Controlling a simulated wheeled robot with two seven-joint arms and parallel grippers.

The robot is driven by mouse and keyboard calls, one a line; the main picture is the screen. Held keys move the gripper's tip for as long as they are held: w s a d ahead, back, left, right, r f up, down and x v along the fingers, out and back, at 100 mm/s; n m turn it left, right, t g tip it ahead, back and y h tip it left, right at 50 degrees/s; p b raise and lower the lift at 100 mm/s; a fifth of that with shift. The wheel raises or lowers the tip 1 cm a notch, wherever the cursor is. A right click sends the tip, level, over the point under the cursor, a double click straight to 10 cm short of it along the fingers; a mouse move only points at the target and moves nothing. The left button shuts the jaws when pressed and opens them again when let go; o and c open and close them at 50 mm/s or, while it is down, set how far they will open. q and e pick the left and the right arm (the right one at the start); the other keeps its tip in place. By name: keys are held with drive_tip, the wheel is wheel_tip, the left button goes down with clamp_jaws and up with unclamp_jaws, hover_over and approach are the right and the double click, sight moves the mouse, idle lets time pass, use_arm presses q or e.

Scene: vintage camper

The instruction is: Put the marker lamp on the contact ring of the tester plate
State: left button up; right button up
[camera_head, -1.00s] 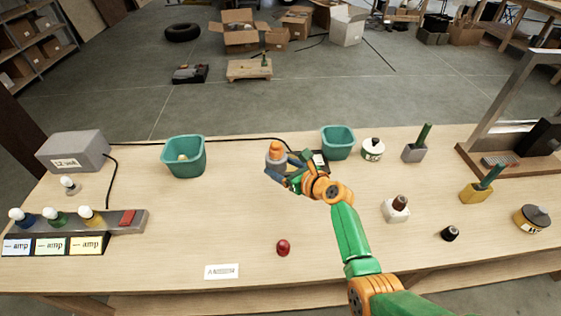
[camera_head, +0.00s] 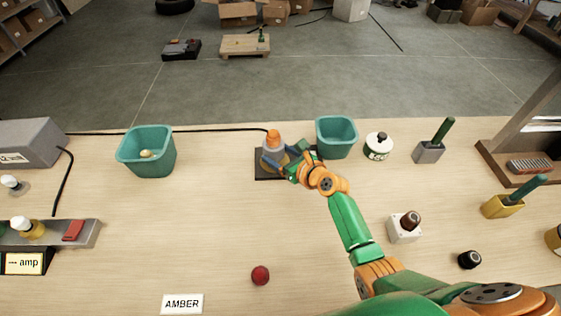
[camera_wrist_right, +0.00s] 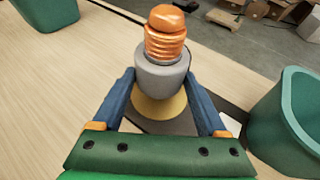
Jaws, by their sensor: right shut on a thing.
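The marker lamp, with an orange ribbed top and grey body, is upright in my right gripper (camera_head: 275,158). The lamp (camera_head: 273,138) shows from above in the wrist view (camera_wrist_right: 163,55), where the blue fingers close on both sides of its grey body. Below it lies the dark tester plate (camera_head: 262,178), with the brass-coloured contact ring (camera_wrist_right: 158,109) partly hidden under the lamp. The lamp is over the ring; I cannot tell whether they touch. My left gripper is not in view.
A teal bin (camera_head: 336,138) stands close to the right of the plate; another (camera_head: 147,152) stands farther left. A white pot (camera_head: 378,146), a brown-topped lamp on a white block (camera_head: 405,228) and a red ball (camera_head: 260,275) are around. A black cable (camera_head: 200,131) runs behind the plate.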

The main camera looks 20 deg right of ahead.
sight(280, 159)
drive_tip(key=f, duration=0.1)
drive_tip(key=f+b, duration=0.2)
drive_tip(key=shift+w+d+f, duration=0.2)
drive_tip(key=shift+d+f, duration=0.05)
drive_tip(key=shift+f, duration=0.05)
drive_tip(key=shift+s+a+r+p, duration=0.1)
drive_tip(key=shift+s+r+p, duration=0.1)
drive_tip(key=shift+r+p, duration=0.15)
drive_tip(key=o, duration=1.6)
drive_tip(key=shift+w+f, duration=0.1)
drive_tip(key=shift+c, duration=0.2)
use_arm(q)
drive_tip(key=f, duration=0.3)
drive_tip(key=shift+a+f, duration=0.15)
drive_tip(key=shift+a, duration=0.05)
use_arm(e)
drive_tip(key=shift+s+r, duration=0.25)
drive_tip(key=shift+r, duration=0.05)
drive_tip(key=p+v, duration=0.3)
drive_tip(key=v, duration=0.8)
drive_tip(key=shift+w+f, duration=0.1)
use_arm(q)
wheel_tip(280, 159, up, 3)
use_arm(e)
drive_tip(key=shift+s+d, duration=0.2)
drive_tip(key=shift+s, duration=0.1)
